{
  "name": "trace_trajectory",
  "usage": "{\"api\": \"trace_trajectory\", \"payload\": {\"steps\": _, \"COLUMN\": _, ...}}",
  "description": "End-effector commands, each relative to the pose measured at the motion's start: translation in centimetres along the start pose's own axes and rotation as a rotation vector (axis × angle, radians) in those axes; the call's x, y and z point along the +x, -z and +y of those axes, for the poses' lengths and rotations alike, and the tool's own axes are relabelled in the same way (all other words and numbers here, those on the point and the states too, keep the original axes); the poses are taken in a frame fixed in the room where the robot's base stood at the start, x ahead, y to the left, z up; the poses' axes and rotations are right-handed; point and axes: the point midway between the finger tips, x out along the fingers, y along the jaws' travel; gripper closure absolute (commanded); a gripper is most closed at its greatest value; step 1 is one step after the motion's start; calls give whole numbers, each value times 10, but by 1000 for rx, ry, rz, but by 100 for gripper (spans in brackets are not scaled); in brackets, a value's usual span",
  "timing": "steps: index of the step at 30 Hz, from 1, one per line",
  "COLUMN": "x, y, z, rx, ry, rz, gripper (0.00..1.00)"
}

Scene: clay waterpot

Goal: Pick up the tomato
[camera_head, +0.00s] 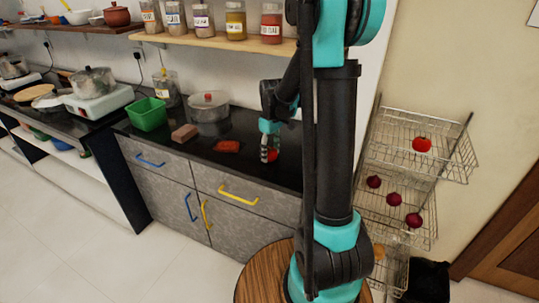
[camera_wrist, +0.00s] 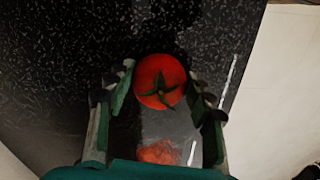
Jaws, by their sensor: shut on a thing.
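A red tomato (camera_wrist: 160,75) with a green calyx sits between the two fingers of my gripper (camera_wrist: 162,88) in the wrist view. The fingers are closed on its sides. In the head view my gripper (camera_head: 269,152) is low over the black counter, with a bit of the tomato (camera_head: 272,156) showing red at its tips. A red patch below the tomato in the wrist view looks like its reflection on the counter. I cannot tell whether the tomato touches the counter. A second tomato (camera_head: 421,144) lies in the top wire basket at the right.
A red-orange flat item (camera_head: 227,146), a brown block (camera_head: 184,133), a glass pot (camera_head: 209,115) and a green basket (camera_head: 147,114) stand left of my gripper. A shelf (camera_head: 215,41) with jars hangs above. Wire baskets (camera_head: 396,220) with onions stand at the right.

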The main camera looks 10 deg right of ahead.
Motion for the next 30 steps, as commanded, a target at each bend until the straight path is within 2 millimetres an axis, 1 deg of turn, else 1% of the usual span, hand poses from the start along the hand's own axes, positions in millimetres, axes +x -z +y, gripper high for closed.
{"api": "trace_trajectory", "payload": {"steps": 8, "x": -3, "y": 0, "z": 0, "rx": 0, "ry": 0, "rz": 0, "gripper": 79}}
{"api": "trace_trajectory", "payload": {"steps": 11, "x": -9, "y": 0, "z": 0, "rx": 0, "ry": 0, "rz": 0, "gripper": 79}}
{"api": "trace_trajectory", "payload": {"steps": 14, "x": -21, "y": 0, "z": -1, "rx": 0, "ry": 0, "rz": 0, "gripper": 79}}
{"api": "trace_trajectory", "payload": {"steps": 17, "x": -38, "y": 0, "z": -1, "rx": 0, "ry": 0, "rz": 0, "gripper": 79}}
{"api": "trace_trajectory", "payload": {"steps": 27, "x": -121, "y": 0, "z": -4, "rx": 0, "ry": 0, "rz": 0, "gripper": 79}}
{"api": "trace_trajectory", "payload": {"steps": 30, "x": -143, "y": 0, "z": -4, "rx": 0, "ry": 0, "rz": 0, "gripper": 79}}
